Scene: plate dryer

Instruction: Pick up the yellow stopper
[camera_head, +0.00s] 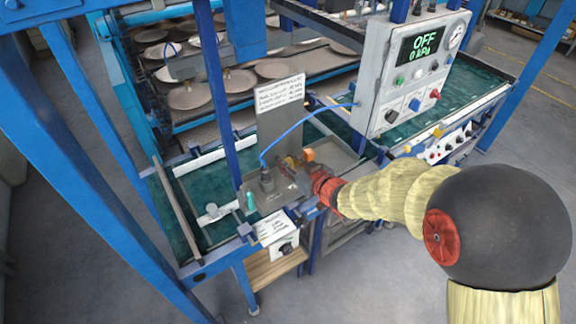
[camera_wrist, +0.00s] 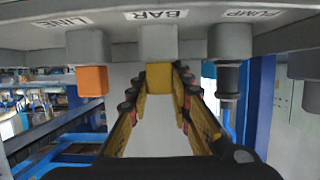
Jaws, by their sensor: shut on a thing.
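The yellow stopper (camera_wrist: 159,77) shows in the wrist view, directly below the grey port labelled BAR (camera_wrist: 158,41). It appears to touch the port's end, but I cannot tell how far it is inside. My gripper (camera_wrist: 160,84) is shut on the stopper, with one finger on each side of it. In the head view my gripper (camera_head: 287,164) is over the grey tray area beside the upright notice plate. I cannot make out the stopper there.
An orange stopper (camera_wrist: 92,81) is under the LINE port, left of my fingers. A dark fitting (camera_wrist: 229,80) hangs under the PUMP port on the right. A blue hose (camera_head: 290,130) arches beside my gripper. The control panel (camera_head: 410,75) reads OFF, 0 kPa.

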